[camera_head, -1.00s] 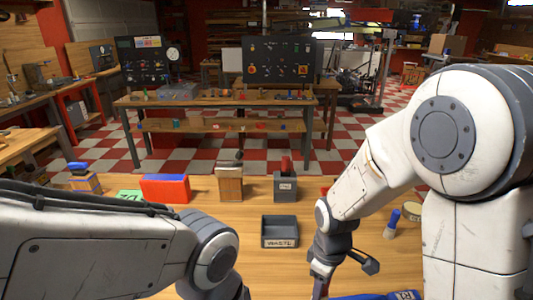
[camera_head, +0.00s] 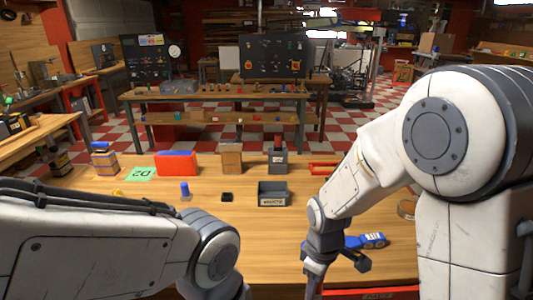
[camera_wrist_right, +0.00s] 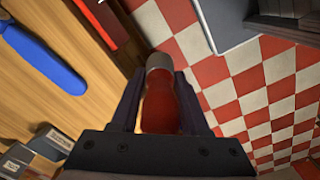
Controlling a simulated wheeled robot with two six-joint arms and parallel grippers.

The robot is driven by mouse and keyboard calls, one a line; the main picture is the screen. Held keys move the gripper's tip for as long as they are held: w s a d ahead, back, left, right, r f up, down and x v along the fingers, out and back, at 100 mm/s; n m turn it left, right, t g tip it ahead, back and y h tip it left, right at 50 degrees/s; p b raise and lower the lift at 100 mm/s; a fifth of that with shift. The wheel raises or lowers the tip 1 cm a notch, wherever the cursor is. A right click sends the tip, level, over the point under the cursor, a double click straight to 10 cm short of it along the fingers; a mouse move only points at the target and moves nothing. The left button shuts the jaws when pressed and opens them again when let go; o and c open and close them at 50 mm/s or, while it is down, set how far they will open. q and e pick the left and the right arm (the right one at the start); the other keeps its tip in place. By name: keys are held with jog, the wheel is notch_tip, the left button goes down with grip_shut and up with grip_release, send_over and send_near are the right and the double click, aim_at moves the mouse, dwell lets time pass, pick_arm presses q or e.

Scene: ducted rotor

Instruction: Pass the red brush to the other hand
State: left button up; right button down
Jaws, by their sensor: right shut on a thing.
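In the right wrist view, the red brush (camera_wrist_right: 158,104) sits between the fingers of my right gripper (camera_wrist_right: 159,85), which is shut on its red handle. A grey metal collar shows past the fingertips; the brush's far end cannot be made out. In the head view, my right wrist hangs over the front of the table, with the gripper at the bottom edge and the brush barely distinguishable there. My left arm comes in from the left, and its gripper is out of the picture below.
Along the table's back stand a red and blue box (camera_head: 177,163), a wooden block (camera_head: 231,157) and a grey holder (camera_head: 278,160) with something red in it. A grey tray (camera_head: 273,194) is nearer. A blue tool (camera_head: 365,241) lies beside my right wrist. The middle front is clear.

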jog(key=shift+s, duration=0.35)
jog(key=shift+d+f+m, duration=0.15)
jog(key=shift+f+m, duration=0.1)
jog(key=shift+m, duration=0.15)
jog(key=w+d+f+m, duration=0.3)
jog(key=d+f+m, duration=0.4)
jog(key=f+m, duration=0.3)
jog(key=w+a+r+n, duration=0.4)
jog(key=a+r+n, duration=0.5)
jog(key=a, duration=0.5)
jog(key=w+a+f+n, duration=0.3)
jog(key=w+f+n, duration=0.1)
jog(key=s+d+r+m, duration=0.6)
jog(key=r+m, duration=0.1)
jog(key=r, duration=0.2)
jog(key=w+a+m, duration=0.5)
jog(key=w+a, duration=0.3)
jog(key=s+d+f+n, duration=0.3)
jog(key=f+n, duration=0.6)
jog(key=n, duration=0.8)
jog(key=shift+d+f, duration=0.2)
jog(key=shift+d, duration=0.4)
